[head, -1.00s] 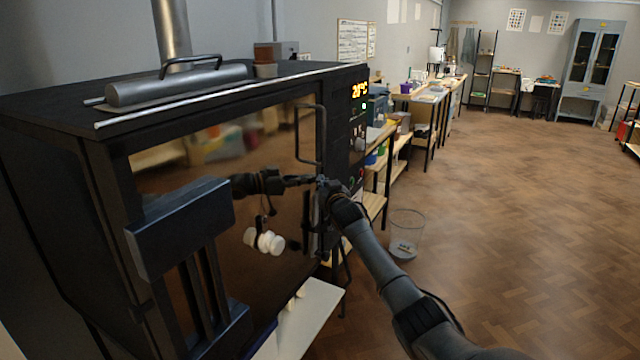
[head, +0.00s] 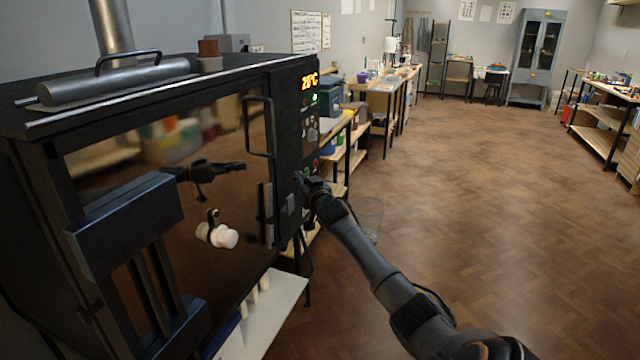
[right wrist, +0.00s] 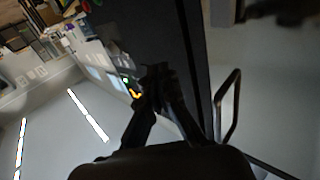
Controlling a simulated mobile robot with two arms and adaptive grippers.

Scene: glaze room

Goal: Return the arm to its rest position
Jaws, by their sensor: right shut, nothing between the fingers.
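My right arm (head: 375,265) reaches in from the lower right of the head view. Its gripper (head: 303,182) is shut and empty, in front of the lower part of the kiln's control panel (head: 309,125) and to the right of the door handle (head: 258,127). Whether it touches the panel cannot be told. In the right wrist view the shut fingers (right wrist: 155,72) show dark against the dark kiln front, with the handle (right wrist: 228,105) to their right. My left gripper is not in view.
The black kiln (head: 165,75) fills the left, its glass door (head: 190,255) shut and mirroring the arm. A pale board (head: 262,315) lies below it. A clear bin (head: 370,215) stands behind my arm. Work tables (head: 390,90) line the wall. The floor (head: 480,190) at right is clear.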

